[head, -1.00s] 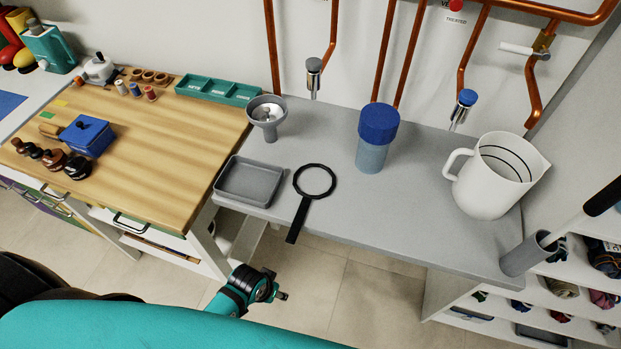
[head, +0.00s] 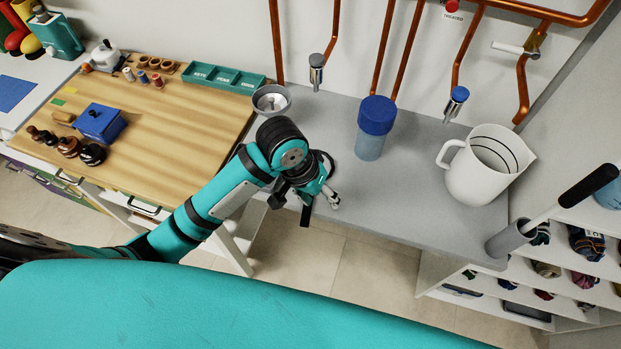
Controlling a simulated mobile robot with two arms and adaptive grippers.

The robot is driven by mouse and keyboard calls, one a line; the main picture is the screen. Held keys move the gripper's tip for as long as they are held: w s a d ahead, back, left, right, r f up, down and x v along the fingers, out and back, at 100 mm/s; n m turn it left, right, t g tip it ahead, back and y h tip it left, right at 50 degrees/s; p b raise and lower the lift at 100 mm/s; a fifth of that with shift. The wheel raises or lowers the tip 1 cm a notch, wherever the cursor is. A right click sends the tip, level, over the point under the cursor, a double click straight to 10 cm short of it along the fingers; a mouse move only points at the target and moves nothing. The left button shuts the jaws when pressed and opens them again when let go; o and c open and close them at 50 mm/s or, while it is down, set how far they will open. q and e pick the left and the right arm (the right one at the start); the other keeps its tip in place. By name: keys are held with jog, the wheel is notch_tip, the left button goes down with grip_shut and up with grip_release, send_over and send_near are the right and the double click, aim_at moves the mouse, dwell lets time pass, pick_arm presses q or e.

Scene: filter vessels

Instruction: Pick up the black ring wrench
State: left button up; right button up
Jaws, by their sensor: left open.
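The black ring wrench (head: 305,217) lies on the grey bench, its handle end reaching over the front edge. My left arm and gripper hide most of it. Only the handle end and a bit of the ring's right side show. My left gripper (head: 306,198) is open above the wrench, with its fingers to either side of the handle as seen here. I cannot tell whether they touch it. My right gripper is not in view.
A filter vessel with a blue lid (head: 376,117) and a white jug (head: 484,165) stand right of the gripper on the grey bench (head: 405,205). A grey funnel (head: 271,97) stands behind my arm. A wooden worktop (head: 180,140) lies left. Copper pipes run behind.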

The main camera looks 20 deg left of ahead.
pick_arm(q)
jog(key=w+a+r+n+g+y, duration=0.1)
jog(key=w+a+r+y, duration=0.1)
jog(key=r, duration=0.3)
jog(key=w+a+r+n+g+y, duration=0.1)
jog(key=w+a+r, duration=0.15)
jog(key=r, duration=0.35)
notch_tip(320, 180, down, 12)
jog(key=p, duration=0.2)
jog(key=shift+a+f+p, duration=0.1)
jog(key=shift+a+p, duration=0.05)
jog(key=shift+p, duration=0.25)
notch_tip(320, 180, down, 4)
jog(key=shift+f+p, duration=0.1)
jog(key=shift+p, duration=0.7)
jog(key=shift+f, duration=0.55)
grip_shut()
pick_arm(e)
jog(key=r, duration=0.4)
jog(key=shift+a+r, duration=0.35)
